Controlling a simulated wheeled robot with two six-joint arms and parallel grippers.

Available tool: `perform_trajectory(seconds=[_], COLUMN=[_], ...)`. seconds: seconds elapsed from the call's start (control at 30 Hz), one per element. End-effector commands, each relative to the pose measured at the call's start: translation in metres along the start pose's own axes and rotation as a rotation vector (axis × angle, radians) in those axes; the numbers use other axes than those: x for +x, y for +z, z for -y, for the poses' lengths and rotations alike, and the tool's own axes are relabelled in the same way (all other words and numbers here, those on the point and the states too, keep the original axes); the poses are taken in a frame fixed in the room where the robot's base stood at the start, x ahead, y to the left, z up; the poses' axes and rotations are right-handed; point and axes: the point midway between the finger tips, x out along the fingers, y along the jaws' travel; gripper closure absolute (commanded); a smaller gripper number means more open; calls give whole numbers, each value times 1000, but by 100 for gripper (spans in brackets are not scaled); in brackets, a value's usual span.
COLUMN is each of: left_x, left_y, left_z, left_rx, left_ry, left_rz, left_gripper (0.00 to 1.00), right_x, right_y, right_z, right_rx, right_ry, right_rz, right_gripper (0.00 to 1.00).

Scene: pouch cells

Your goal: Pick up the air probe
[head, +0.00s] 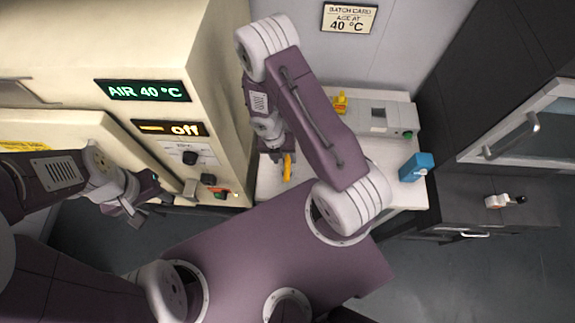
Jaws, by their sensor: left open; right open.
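A slim yellow-orange item (287,167) stands out on the white bench (262,187), close to my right gripper; it may be the air probe, but I cannot tell for sure. My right gripper (277,157) is open, just left of this item and pointing down towards the bench. The gap between them is too small to judge. My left gripper (133,211) is open and empty in front of the cream cabinet, well away from the bench. A second yellow item (340,104) sits at the back of the bench.
The cream cabinet (222,70) shows "AIR 40 °C" (142,90) and "off" (170,129). A grey device (378,118) and a blue box (416,167) are on the bench. A batch card (349,18) hangs behind.

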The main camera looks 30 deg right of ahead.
Motion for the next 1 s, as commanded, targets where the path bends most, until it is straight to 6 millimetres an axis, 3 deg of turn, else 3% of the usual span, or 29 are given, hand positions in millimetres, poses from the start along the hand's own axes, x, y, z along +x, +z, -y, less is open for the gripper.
perform_trajectory(seconds=[0.1, 0.2, 0.47, 0.67, 1.0], left_x=[16, 24, 23, 23, 21], left_y=[2, 3, 2, 2, 2], left_z=[0, 0, 0, 0, 0], left_rx=[0, 0, 0, 0, 0], left_ry=[0, 0, 0, 0, 0], left_rz=[0, 0, 0, 0, 0], left_gripper=[57, 57, 57, 57, 57], right_x=[30, 44, 45, 45, 42], right_y=[-2, -1, -1, -1, -1], right_z=[-1, -1, -1, -1, -1], right_rx=[-1, 1, 1, 1, 1], right_ry=[-1, -1, 1, 1, 0], right_rz=[-4, -3, -2, -2, -2], right_gripper=[53, 53, 53, 100, 100])
